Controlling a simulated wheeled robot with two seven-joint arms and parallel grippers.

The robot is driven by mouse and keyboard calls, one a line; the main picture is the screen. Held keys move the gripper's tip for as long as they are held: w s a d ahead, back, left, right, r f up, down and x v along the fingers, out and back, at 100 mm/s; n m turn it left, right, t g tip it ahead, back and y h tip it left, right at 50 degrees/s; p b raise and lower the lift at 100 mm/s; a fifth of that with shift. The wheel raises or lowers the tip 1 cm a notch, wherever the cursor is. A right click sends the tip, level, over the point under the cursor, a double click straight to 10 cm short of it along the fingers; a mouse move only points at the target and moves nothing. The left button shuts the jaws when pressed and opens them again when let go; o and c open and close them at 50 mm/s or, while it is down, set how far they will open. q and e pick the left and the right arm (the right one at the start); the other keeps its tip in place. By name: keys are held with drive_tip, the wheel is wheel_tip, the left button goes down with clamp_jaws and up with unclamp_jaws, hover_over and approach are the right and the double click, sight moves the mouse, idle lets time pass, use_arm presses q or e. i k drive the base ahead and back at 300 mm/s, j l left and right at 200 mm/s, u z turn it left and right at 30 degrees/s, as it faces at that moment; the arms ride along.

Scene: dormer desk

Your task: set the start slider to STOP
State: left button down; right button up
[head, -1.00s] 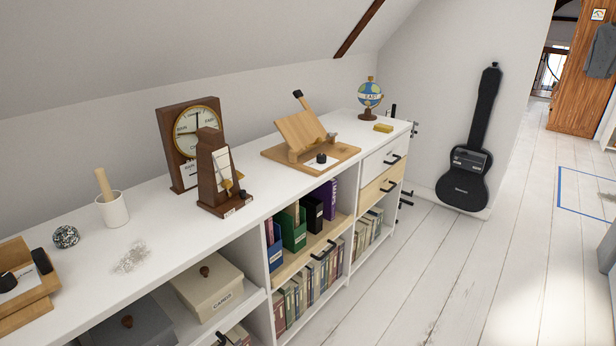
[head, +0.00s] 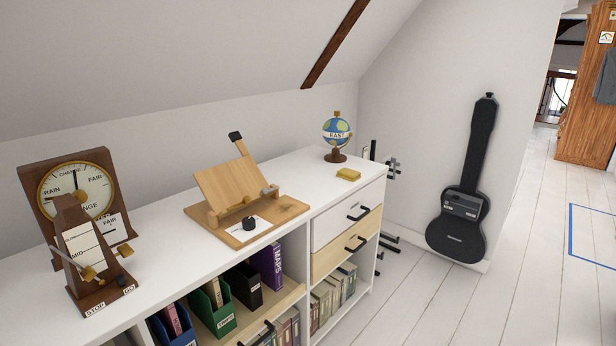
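A dark wooden metronome (head: 73,221) stands on the white cabinet top at the left of the head view. Its front base edge carries a STOP label (head: 95,310) at the left and a GO label (head: 129,289) at the right. A small dark slider knob (head: 121,281) sits at the GO end of the base. A pendulum rod with a brass-coloured weight (head: 88,273) leans across the metronome's front. Neither of my grippers is in view.
A barometer dial (head: 76,190) stands right behind the metronome. A wooden book stand (head: 232,190), a yellow block (head: 348,174) and a globe (head: 337,131) stand further along the white cabinet top (head: 163,239). A guitar case (head: 462,200) leans on the wall.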

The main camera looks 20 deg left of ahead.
sight(121, 280)
drive_tip(key=i+l+u, duration=0.2)
drive_tip(key=u, duration=0.25)
drive_tip(key=i+l+u, duration=0.25)
drive_tip(key=u, duration=0.2)
drive_tip(key=i+l+u, duration=0.15)
drive_tip(key=l+u, duration=0.25)
drive_tip(key=i+l+u, duration=0.1)
drive_tip(key=l+u, duration=0.2)
drive_tip(key=u, duration=0.15)
drive_tip(key=l+u, duration=0.45)
drive_tip(key=i+j, duration=0.05)
drive_tip(key=j, duration=0.05)
